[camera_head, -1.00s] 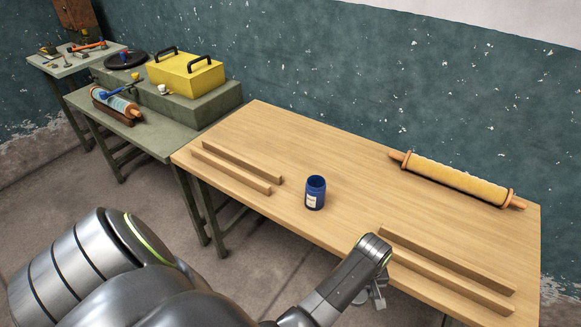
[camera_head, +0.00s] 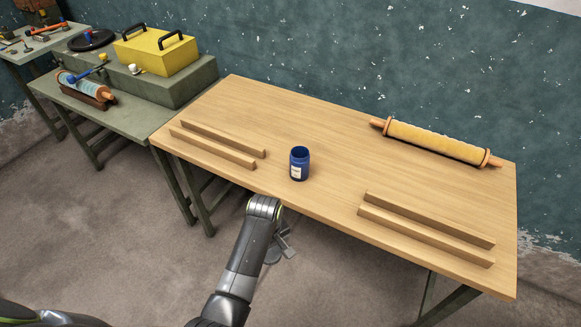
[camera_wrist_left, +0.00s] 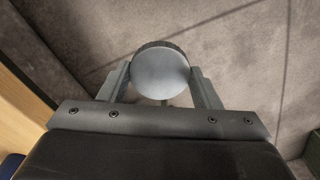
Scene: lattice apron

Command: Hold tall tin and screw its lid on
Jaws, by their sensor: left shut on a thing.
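The tall tin is a dark blue open-topped jar (camera_head: 299,170) with a pale label. It stands upright near the front edge of the wooden table; no lid sits on it. My left gripper (camera_head: 280,248) hangs just off the table's front edge, below the tin in the head view. In the left wrist view the gripper (camera_wrist_left: 161,88) is shut on a round grey lid (camera_wrist_left: 160,72), held by its sides above the floor. A bit of blue, likely the tin, shows in that view's lower left corner. My right gripper is not in view.
The wooden table (camera_head: 330,130) carries two pairs of wooden rails, left (camera_head: 215,147) and right (camera_head: 425,230), and a yellow roll (camera_head: 435,142) at the back. The table is clear around the tin. A green bench (camera_head: 125,120) with a yellow box (camera_head: 155,52) stands left.

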